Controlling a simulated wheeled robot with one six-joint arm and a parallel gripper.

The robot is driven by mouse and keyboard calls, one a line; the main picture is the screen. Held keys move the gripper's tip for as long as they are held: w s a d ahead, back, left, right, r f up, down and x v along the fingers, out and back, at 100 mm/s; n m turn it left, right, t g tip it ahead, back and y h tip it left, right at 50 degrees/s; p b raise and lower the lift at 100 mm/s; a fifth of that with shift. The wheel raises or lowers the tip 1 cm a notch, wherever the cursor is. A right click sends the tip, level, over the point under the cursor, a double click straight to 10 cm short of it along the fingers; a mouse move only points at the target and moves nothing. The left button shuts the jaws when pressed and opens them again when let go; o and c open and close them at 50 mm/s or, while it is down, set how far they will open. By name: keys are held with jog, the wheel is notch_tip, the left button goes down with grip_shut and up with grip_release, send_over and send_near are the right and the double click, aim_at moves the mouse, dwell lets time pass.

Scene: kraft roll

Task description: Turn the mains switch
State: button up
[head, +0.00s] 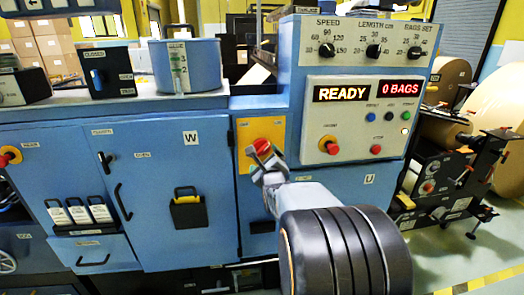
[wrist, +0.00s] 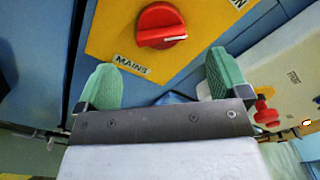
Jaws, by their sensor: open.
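The mains switch is a red rotary knob (wrist: 160,24) on a yellow plate (wrist: 110,30), with a "MAINS" label (wrist: 131,66) beside it. Its raised bar lies nearly level in the wrist view, with a white mark at the right end. Part of another label, ending in "N", shows at the top right. In the head view the knob (head: 261,144) is partly covered by my gripper (head: 262,156). In the wrist view my gripper (wrist: 164,78) is open, with its green fingers wide apart. The knob appears beyond and between the fingertips, apart from them, and nothing is held.
A control panel (head: 350,90) to the right shows "READY" and "0 BAGS", with dials and a red button (head: 329,145). Its corner is close to the right finger in the wrist view. A blue cabinet door (head: 165,230) stands left, and paper rolls (head: 497,95) stand right.

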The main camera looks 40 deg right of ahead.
aim_at(262, 150)
jog(key=x, duration=0.7)
jog(key=shift+w+d, duration=0.1)
jog(key=shift+w, duration=0.15)
jog(key=c, duration=0.9)
jog(key=shift+c, duration=0.2)
